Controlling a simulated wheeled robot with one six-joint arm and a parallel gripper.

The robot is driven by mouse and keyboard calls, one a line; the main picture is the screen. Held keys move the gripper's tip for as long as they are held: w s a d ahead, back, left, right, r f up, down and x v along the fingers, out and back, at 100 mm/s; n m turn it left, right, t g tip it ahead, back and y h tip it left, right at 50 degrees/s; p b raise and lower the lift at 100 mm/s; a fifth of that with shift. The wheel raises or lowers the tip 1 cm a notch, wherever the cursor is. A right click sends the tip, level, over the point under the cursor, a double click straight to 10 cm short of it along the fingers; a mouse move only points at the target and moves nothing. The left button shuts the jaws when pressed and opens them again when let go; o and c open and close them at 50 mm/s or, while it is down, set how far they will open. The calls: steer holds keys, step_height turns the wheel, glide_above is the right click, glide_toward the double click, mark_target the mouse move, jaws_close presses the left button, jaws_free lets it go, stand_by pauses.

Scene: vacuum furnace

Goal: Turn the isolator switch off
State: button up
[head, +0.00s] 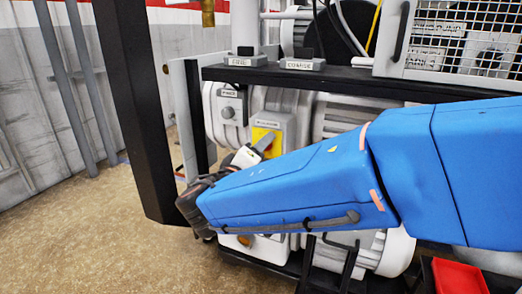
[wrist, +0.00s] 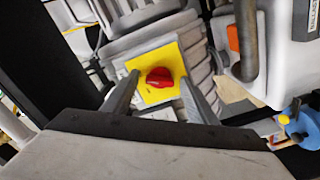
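The isolator switch is a red knob (wrist: 160,77) on a yellow plate (wrist: 173,56), fixed to a grey box. In the head view the yellow plate (head: 261,136) shows on the box below the black shelf, with the knob largely hidden behind my gripper. My gripper (wrist: 160,92) is open, with one finger on each side of the yellow plate and the red knob between them. I see a gap between each finger and the knob. Whether the fingertips reach the knob's depth, I cannot tell. My gripper (head: 262,148) also shows in the head view, at the box.
A small box with a round knob (head: 229,112) is left of the isolator. A black shelf (head: 300,77) runs above, and a black post (head: 143,110) stands left. A grey pipe (wrist: 246,42) is right of my gripper. A red tray (head: 458,277) is low at right.

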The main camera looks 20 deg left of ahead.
steer(key=c, duration=0.9)
steer(key=shift+n, duration=0.3)
steer(key=n, duration=1.1)
steer(key=shift+f, duration=0.1)
steer(key=shift+n, duration=0.3)
steer(key=o, duration=1)
steer(key=shift+o, duration=0.2)
